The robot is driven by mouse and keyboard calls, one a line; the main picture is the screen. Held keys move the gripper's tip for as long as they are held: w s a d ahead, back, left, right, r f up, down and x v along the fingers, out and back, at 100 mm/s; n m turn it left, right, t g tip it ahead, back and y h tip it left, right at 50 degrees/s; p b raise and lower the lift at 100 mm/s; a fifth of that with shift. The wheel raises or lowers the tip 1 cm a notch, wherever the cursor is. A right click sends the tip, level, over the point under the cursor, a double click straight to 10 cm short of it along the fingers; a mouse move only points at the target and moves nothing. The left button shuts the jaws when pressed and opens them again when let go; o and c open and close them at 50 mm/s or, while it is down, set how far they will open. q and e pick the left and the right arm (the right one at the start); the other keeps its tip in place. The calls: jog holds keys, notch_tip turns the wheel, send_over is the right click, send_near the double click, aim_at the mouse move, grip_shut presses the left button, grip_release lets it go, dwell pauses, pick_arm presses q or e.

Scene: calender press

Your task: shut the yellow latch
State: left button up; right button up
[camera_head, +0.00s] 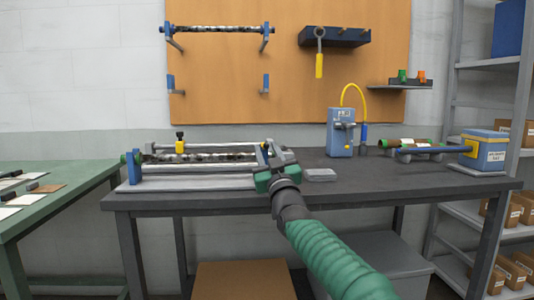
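The calender press (215,182) lies on the dark workbench, with horizontal rollers between blue end frames. A yellow latch piece (180,146) with a black top stands upright at the rear bar, left of the middle. Another small yellow part (264,146) shows at the press's right end, mostly hidden by my gripper. My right gripper (266,158) is at that right end, its green arm reaching in from the lower right. Its fingers overlap the end frame, so I cannot tell whether they are open, shut or touching. My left gripper is out of view.
A small grey plate (320,175) lies right of my gripper. A blue device with a yellow hose (341,132), a green-ended roller (404,144) and a blue box (485,149) stand further right on the workbench (370,172). A green table (60,195) is at left.

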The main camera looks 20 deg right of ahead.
jog(key=shift+s, duration=0.1)
jog(key=shift+s, duration=0.15)
jog(key=p+v, duration=0.1)
jog(key=v, duration=1.5)
jog(key=shift+f, duration=0.25)
jog(key=shift+s, duration=0.15)
